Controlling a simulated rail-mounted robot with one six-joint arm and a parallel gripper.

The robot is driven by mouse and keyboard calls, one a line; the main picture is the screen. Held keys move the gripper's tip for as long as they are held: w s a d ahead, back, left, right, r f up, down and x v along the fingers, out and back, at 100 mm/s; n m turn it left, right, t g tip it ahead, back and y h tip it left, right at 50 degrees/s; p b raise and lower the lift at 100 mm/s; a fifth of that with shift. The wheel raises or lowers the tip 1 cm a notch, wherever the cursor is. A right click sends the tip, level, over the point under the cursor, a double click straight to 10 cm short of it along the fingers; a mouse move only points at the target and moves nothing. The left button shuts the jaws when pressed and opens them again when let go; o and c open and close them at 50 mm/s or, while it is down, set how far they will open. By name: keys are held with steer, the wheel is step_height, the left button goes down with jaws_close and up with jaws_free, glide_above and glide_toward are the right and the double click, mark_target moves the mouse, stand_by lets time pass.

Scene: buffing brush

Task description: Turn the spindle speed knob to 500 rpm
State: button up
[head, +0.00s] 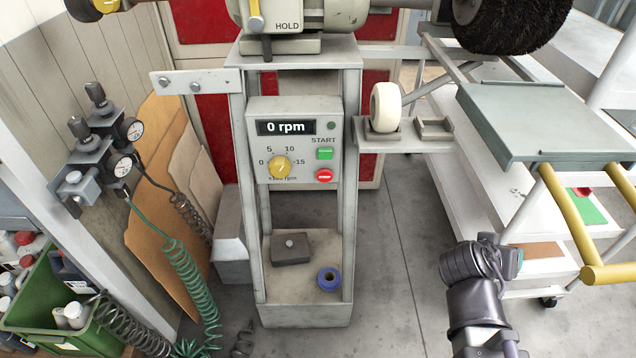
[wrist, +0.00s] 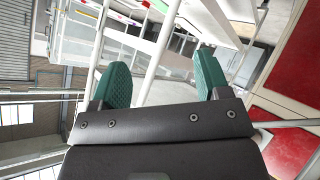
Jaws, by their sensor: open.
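The yellow speed knob (head: 279,167) sits on the grey control box (head: 295,107) in the middle of the head view. Its scale reads 0, 5, 10 and 15, and the small print under it is partly hidden. The display (head: 286,128) reads 0 rpm. A green START button (head: 324,154) and a red button (head: 324,175) are to the right of the knob. My arm shows at the lower right of the head view, well away from the box. In the wrist view my gripper (wrist: 162,85) is open, with two green fingertips apart and nothing between them. The knob is not in the wrist view.
A shelf with a white wheel (head: 385,107) juts out right of the box. A grey table (head: 545,120) with yellow rails (head: 567,215) stands at the right. Regulators and coiled hoses (head: 180,270) hang at the left. The floor before the stand's right side is clear.

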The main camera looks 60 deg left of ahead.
steer(key=s+a+r+n+t+y, duration=0.2)
steer(key=s+a+r+n+y, duration=0.15)
steer(key=s+a, duration=0.45)
steer(key=n+g+y, duration=0.4)
steer(key=n+y, duration=0.4)
steer(key=y, duration=0.4)
glide_toward(280, 172)
steer(key=x, duration=0.9)
steer(key=shift+a, duration=0.2)
steer(key=shift+c, duration=0.3)
steer(key=c, duration=0.9)
steer(key=shift+o, duration=0.2)
